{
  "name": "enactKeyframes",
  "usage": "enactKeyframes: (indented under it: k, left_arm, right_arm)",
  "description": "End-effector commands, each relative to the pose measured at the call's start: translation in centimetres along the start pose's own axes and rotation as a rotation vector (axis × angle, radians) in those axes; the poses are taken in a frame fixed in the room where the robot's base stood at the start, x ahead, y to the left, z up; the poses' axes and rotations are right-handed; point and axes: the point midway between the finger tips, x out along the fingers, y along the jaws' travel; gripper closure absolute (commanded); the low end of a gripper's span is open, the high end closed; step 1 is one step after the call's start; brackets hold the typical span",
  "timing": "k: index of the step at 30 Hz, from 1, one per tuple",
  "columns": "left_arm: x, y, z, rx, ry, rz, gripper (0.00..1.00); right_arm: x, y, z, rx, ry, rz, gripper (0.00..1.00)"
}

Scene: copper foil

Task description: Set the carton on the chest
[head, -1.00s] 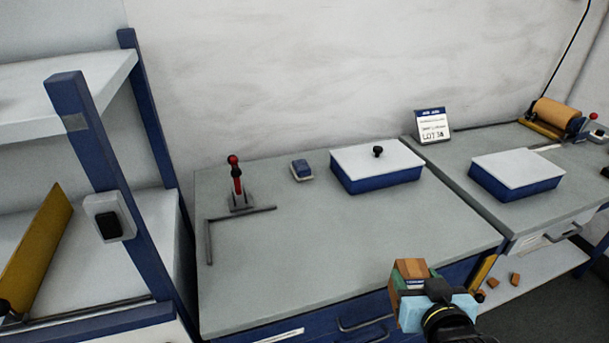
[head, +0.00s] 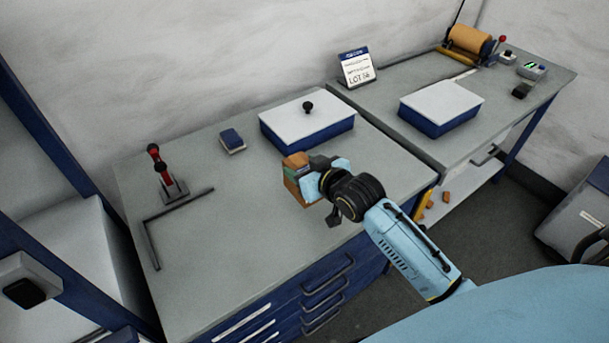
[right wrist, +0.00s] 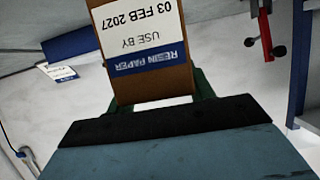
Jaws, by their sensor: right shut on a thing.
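The carton (head: 296,160) is a small orange-brown box with a white and blue label. In the right wrist view the carton (right wrist: 150,65) fills the top middle; its label reads "RESIN PAPER, USE BY 03 FEB 2027", upside down. My right gripper (head: 302,174) is shut on it and holds it over the front right part of the chest's top. The chest (head: 235,195) has a flat grey top and blue drawers with dark handles. I cannot tell whether the carton touches the top. My left gripper is not in view.
On the chest stand a red-handled clamp (head: 164,177), a dark L-shaped square (head: 150,240), a small blue block (head: 232,141) and a white-lidded blue box (head: 330,118). A neighbouring bench (head: 385,90) holds another lidded box (head: 440,108). The front middle of the chest top is clear.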

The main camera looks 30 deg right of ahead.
Motion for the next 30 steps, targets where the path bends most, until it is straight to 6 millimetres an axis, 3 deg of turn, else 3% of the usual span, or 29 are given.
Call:
enactKeyframes:
  k: [12, 24, 25, 30]
  left_arm:
    - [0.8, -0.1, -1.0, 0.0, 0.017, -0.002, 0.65]
    - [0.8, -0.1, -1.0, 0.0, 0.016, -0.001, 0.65]
    - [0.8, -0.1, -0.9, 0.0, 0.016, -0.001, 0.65]
    - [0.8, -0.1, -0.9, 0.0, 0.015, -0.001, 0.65]
  right_arm:
    - [1.9, 0.0, 4.5, 0.001, 0.002, 0.0, 0.8]
    - [2.0, 0.0, 4.9, 0.0, 0.005, 0.0, 0.8]
    - [2.0, 0.0, 5.0, 0.0, 0.002, 0.0, 0.45]
    - [2.0, 0.0, 4.9, 0.0, 0.002, 0.0, 0.26]
